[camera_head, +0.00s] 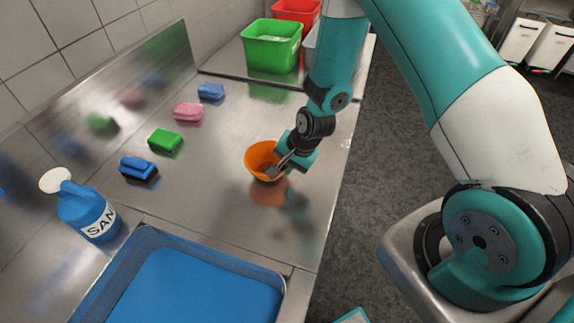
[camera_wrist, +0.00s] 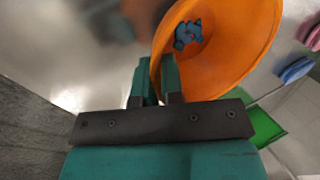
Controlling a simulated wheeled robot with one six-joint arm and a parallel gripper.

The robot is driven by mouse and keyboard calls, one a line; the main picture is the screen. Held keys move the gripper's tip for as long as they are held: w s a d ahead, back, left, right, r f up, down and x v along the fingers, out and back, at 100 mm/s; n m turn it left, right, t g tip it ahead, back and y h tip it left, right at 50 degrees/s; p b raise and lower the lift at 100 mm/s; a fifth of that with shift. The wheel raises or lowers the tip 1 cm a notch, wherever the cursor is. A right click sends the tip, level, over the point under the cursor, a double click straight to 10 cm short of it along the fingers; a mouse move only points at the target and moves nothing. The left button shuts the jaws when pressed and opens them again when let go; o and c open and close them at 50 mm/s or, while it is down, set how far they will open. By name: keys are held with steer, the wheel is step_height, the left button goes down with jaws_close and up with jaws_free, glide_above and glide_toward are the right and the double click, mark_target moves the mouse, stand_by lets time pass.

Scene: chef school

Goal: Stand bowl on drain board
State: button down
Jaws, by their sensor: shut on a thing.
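An orange bowl (camera_head: 258,157) is over the steel drain board (camera_head: 225,205) in the head view, its opening turned up and tilted. My gripper (camera_head: 277,172) is shut on the bowl's near right rim. In the wrist view the bowl (camera_wrist: 245,45) fills the upper right, with its rim wall between the two fingers of my gripper (camera_wrist: 160,78). A small blue shape (camera_wrist: 188,33) shows within the bowl's outline there; I cannot tell what it is. Whether the bowl's base touches the steel is hard to tell; its reflection lies just below it.
Several sponges, among them a dark blue one (camera_head: 138,168), a green one (camera_head: 165,141) and a pink one (camera_head: 188,112), lie along the back. A sink of blue water (camera_head: 195,290) is in front. Green bin (camera_head: 271,52) stands at the far end.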

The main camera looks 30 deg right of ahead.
steer(key=shift+f, duration=0.45)
steer(key=shift+f, duration=0.15)
steer(key=c, duration=1.3)
jaws_free()
steer(key=shift+o, duration=0.2)
